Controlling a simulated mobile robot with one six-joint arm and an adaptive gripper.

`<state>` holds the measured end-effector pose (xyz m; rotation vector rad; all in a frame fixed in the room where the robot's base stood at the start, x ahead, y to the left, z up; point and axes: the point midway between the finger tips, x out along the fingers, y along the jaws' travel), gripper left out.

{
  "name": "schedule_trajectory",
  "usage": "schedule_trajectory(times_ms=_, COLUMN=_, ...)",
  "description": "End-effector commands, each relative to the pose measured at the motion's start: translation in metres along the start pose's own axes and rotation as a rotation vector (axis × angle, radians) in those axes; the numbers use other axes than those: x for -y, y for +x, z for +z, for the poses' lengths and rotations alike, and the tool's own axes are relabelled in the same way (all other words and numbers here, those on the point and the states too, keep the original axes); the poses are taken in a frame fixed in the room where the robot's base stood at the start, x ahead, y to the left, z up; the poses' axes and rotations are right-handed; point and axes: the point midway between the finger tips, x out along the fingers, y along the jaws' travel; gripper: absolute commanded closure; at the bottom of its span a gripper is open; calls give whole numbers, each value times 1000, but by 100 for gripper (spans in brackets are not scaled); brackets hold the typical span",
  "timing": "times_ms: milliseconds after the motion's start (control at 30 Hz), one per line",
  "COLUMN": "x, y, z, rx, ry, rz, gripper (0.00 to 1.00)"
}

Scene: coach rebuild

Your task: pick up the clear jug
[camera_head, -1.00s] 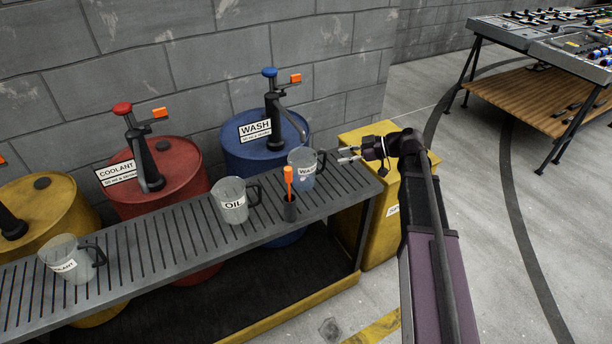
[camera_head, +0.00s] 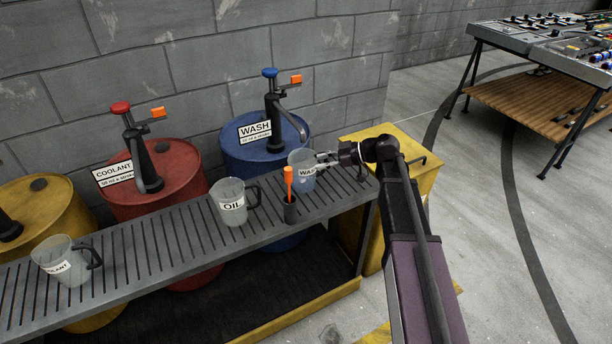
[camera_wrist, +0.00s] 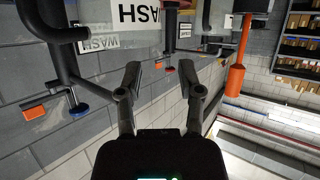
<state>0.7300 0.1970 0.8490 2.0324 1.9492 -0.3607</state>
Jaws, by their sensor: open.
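Three clear jugs with dark handles stand on the grey slatted shelf (camera_head: 150,250): a WASH jug (camera_head: 299,172) at the right, an OIL jug (camera_head: 229,207) in the middle, and a COOLANT jug (camera_head: 64,262) at the left. My gripper (camera_head: 324,160) is open at the right side of the WASH jug, by its handle.
A black holder (camera_head: 290,210) with an orange-handled tool (camera_head: 288,182) stands close in front of the WASH jug. Blue (camera_head: 240,160), red (camera_head: 180,175) and yellow (camera_head: 55,210) drums with pumps stand behind the shelf. A yellow cabinet (camera_head: 420,175) stands right of it.

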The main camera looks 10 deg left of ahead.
Motion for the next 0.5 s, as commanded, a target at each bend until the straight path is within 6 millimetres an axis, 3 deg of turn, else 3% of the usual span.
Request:
schedule_trajectory(times_ms=167, x=0, y=14, z=1, rx=0, ry=0, rz=0, gripper=52)
schedule_trajectory(times_ms=500, x=0, y=14, z=0, rx=0, ry=1, rz=1, gripper=52)
